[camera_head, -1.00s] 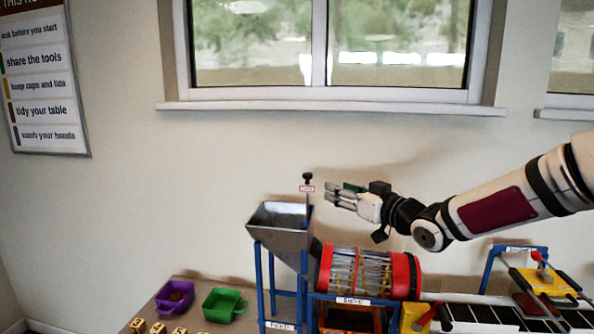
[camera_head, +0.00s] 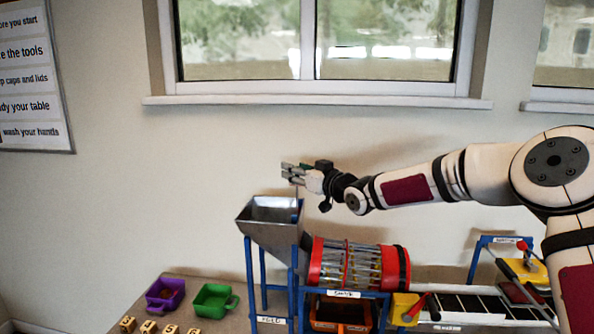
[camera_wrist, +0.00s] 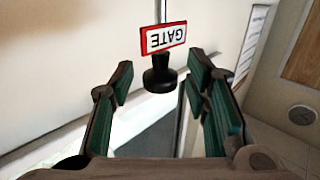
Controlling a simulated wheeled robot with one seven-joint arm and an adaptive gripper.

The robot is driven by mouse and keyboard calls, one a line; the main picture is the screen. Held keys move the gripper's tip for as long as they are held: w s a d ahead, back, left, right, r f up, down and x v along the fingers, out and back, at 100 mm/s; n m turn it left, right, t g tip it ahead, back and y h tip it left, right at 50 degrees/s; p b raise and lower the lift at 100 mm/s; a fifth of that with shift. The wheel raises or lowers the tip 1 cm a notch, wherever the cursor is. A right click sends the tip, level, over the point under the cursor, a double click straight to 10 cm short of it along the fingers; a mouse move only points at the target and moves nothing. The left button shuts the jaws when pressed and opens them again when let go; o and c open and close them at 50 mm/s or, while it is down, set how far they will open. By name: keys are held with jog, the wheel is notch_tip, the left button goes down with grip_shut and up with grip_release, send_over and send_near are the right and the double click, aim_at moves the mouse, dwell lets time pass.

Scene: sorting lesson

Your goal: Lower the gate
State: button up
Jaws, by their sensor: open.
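In the head view, my gripper (camera_head: 289,173) is above the metal hopper (camera_head: 270,233), at the gate's upper end. The knob and label are hidden there by my gripper.
A red-ended drum sieve (camera_head: 344,266) stands right of the hopper, with an orange bin (camera_head: 340,313) below. A conveyor (camera_head: 465,306) lies further right. Purple (camera_head: 165,294) and green (camera_head: 212,300) trays sit at left. The wall behind my gripper is clear.

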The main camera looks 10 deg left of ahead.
jog(key=shift+a, duration=0.1)
jog(key=shift+c, duration=0.5)
grip_shut()
jog(key=b, duration=0.2)
send_over(297, 215)
jog(key=f, duration=0.7)
jog(key=shift+w+f, duration=0.1)
jog(key=shift+w, duration=0.2)
jog(key=shift+s+f, duration=0.1)
jog(key=shift+f, duration=0.2)
jog(key=shift+o, duration=0.5)
grip_release()
jog(key=v, duration=1.2)
